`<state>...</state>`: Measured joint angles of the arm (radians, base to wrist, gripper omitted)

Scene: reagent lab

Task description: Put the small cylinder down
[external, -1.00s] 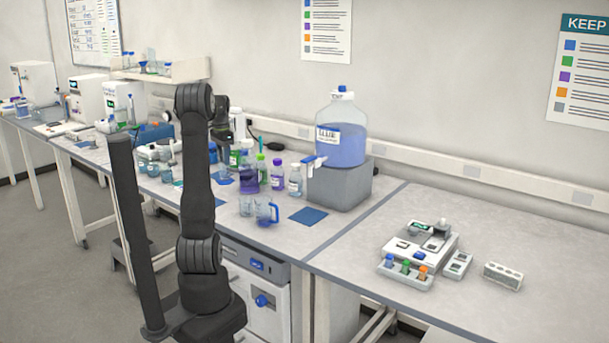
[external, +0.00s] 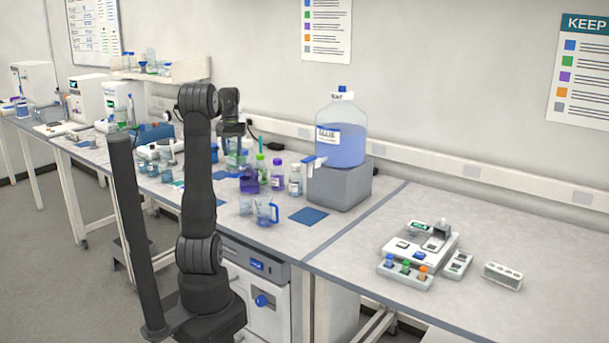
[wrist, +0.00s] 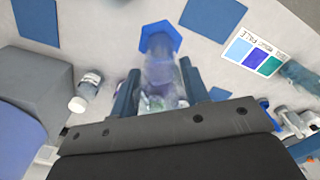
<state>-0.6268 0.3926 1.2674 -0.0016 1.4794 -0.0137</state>
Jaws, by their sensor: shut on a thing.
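My gripper (wrist: 160,88) is shut on the small cylinder (wrist: 162,72) in the wrist view. The cylinder is clear with a blue hexagonal base (wrist: 160,37), which points away from the gripper, and its near end is partly hidden by the gripper body. The base shows against the pale bench top, and I cannot tell whether it touches it. In the external view my gripper (external: 233,146) hangs over the bench behind the row of bottles, and the cylinder there is too small and cluttered to make out.
Blue mats (wrist: 213,16) and a colour card (wrist: 256,51) lie near the base. A white-capped bottle (wrist: 86,90) and the grey block (wrist: 38,75) stand to the left in the wrist view. A purple bottle (external: 249,181) stands near my gripper; the right bench has free room.

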